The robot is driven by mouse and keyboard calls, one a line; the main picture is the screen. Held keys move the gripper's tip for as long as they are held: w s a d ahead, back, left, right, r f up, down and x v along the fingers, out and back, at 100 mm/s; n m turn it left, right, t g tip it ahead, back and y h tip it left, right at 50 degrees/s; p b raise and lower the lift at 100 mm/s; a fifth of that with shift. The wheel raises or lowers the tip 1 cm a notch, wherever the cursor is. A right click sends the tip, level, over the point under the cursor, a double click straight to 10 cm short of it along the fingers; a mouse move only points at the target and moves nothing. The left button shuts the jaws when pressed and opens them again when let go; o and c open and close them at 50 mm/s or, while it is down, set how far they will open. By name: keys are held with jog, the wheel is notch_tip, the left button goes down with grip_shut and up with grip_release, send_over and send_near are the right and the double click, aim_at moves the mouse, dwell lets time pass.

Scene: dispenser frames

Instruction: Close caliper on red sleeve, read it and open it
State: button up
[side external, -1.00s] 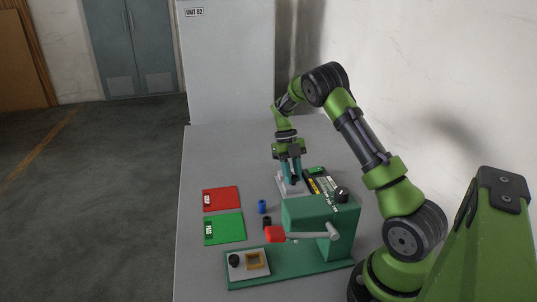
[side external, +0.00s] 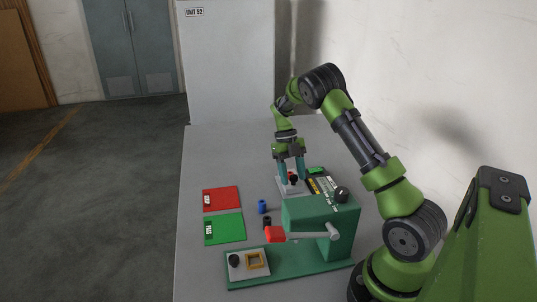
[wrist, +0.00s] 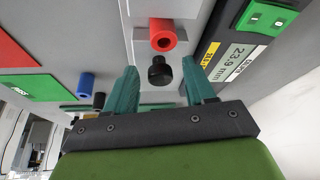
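The red sleeve (wrist: 163,35) stands on the light grey caliper (wrist: 192,30), in front of a black knob (wrist: 160,70), with a small gap between sleeve and knob in the wrist view. My gripper (wrist: 159,66) is open, its two teal fingers on either side of the knob, apart from it. In the side view my gripper (side external: 293,182) is low over the caliper at the back of the table. The display (wrist: 236,58) beside the caliper appears to read 23.9 mm. The sleeve's contact with the caliper's far jaw is unclear.
A blue sleeve (side external: 262,207) and a black sleeve (side external: 267,222) stand left of the caliper. A red pad (side external: 225,199) and a green pad (side external: 228,229) lie farther left. A green dispenser (side external: 335,225) with a red-ended lever stands in front. The table's back left is clear.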

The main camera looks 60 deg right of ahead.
jog(key=v, duration=1.6)
jog(key=shift+w+r, duration=0.2)
jog(key=shift+r, duration=0.15)
jog(key=shift+d, duration=0.1)
